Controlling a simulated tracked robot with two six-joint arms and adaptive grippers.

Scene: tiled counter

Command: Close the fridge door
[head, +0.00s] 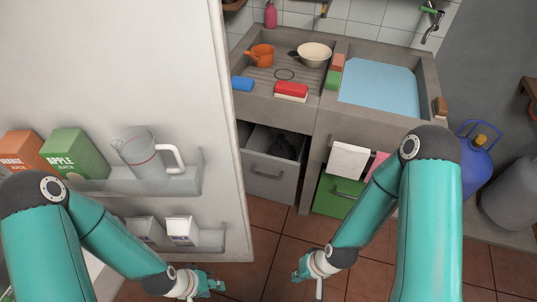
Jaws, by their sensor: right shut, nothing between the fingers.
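The fridge door (150,75) stands open on the left, its white inner side facing me. Its upper shelf (190,183) carries a clear pitcher, a green apple juice carton and an orange carton; its lower shelf carries milk cartons. My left gripper (214,284) is low in front of the door's lower part, near its free edge; its fingers are too small to tell whether they are open. My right gripper (297,276) is shut and empty over the floor, to the right of the door and apart from it. The fridge body is mostly hidden by my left arm.
A stone counter (325,105) with a sink stands behind, holding an orange pot, a pale bowl and sponges. A grey drawer (268,178) below it is partly open. A blue gas cylinder (476,160) stands at right. Tiled floor (265,245) between door and counter is clear.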

